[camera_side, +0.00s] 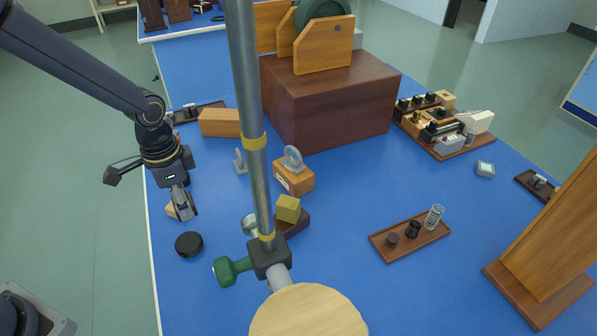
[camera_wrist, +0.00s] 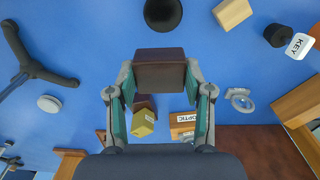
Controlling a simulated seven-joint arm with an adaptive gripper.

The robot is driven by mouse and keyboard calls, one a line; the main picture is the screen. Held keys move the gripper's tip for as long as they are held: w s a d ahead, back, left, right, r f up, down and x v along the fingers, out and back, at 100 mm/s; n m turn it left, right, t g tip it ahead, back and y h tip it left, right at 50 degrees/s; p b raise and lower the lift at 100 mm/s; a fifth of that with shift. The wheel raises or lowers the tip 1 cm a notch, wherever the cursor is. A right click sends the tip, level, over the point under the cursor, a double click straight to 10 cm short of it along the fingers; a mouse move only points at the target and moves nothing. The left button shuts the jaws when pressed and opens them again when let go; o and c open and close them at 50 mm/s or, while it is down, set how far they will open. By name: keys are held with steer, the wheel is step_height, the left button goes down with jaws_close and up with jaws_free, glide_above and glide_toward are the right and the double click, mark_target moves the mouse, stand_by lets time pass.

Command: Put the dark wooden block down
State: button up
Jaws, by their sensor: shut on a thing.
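In the wrist view the dark wooden block (camera_wrist: 160,76) sits between the two fingers of my gripper (camera_wrist: 160,90), which is shut on it. In the side view my gripper (camera_side: 182,208) hangs over the left edge area of the blue bench, and the dark block (camera_side: 192,206) shows at its fingertips. A pale wooden piece shows close beside it there. I cannot tell whether the held block touches the bench top (camera_side: 340,215).
A black round disc (camera_side: 189,244) lies just in front of my gripper. A yellow block (camera_side: 288,208), an orange block with a lens (camera_side: 293,178) and a metal pole (camera_side: 255,150) stand to the right. A tray (camera_side: 410,240) holds small cylinders.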

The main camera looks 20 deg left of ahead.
steer(key=shift+s+d+m, duration=0.3)
steer(key=shift+s+d, duration=0.05)
steer(key=shift+d, duration=0.5)
steer(key=shift+f, duration=0.1)
steer(key=w+d+f, duration=0.2)
steer(key=w+f, duration=0.2)
steer(key=w, duration=0.5)
glide_above(243, 211)
steer(key=f, duration=0.2)
steer(key=s+f, duration=0.1)
steer(key=f, duration=0.1)
steer(key=shift+a+f, duration=0.15)
steer(key=shift+f, duration=0.1)
steer(key=shift+w+f, duration=0.2)
steer(key=shift+f, duration=0.45)
steer(key=shift+w+f, duration=0.25)
steer(key=shift+f, duration=0.45)
steer(key=shift+w+f, duration=0.2)
steer(key=shift+f, duration=0.45)
steer(key=shift+f, duration=0.1)
